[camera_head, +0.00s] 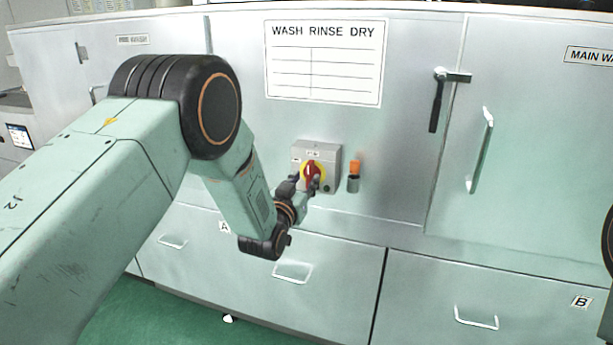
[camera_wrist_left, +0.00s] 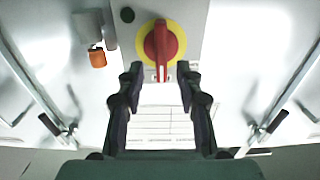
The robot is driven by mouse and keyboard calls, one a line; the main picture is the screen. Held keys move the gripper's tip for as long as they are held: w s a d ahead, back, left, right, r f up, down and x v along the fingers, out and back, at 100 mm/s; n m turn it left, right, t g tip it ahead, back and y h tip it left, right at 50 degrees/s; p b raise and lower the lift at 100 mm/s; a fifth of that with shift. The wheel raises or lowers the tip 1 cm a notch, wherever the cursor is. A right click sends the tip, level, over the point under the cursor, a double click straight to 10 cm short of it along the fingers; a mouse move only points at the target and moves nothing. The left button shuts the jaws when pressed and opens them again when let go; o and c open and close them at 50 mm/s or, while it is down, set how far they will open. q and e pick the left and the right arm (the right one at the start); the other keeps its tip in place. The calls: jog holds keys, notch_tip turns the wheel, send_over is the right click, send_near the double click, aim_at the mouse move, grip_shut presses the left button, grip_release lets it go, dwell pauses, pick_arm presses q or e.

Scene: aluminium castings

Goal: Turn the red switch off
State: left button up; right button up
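The red switch (camera_head: 310,173) is a rotary knob on a yellow round plate, on the front of a grey box (camera_head: 330,152) fixed to the metal cabinet. In the left wrist view the red switch (camera_wrist_left: 161,44) stands lengthwise, its white-marked end towards the fingers. My left gripper (camera_head: 303,187) is at the front of the box, partly covering the switch. In the left wrist view my left gripper (camera_wrist_left: 159,76) is open, with one fingertip on each side of the knob's marked end. Gaps show on both sides. My right gripper is not in view.
An orange-topped part (camera_head: 354,170) sits just right of the box; it also shows in the left wrist view (camera_wrist_left: 97,57). A dark lever (camera_head: 436,105) and a door handle (camera_head: 480,150) stick out further right. Drawer handles (camera_head: 292,272) lie below. A WASH RINSE DRY sign (camera_head: 345,70) is above.

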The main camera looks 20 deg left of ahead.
aim_at(308, 175)
pick_arm(q)
jog(key=w, duration=0.3)
jog(key=shift+a+f, duration=0.1)
jog(key=shift+f, duration=0.15)
jog(key=shift+w+d+r, duration=0.2)
jog(key=shift+d, duration=0.25)
jog(key=shift+a+f, duration=0.1)
jog(key=shift+a, duration=0.5)
jog(key=shift+c, duration=0.8)
jog(key=shift+d, duration=0.4)
jog(key=shift+c, duration=2.3)
jog(key=shift+a, duration=0.25)
grip_shut()
jog(key=shift+d, duration=0.1)
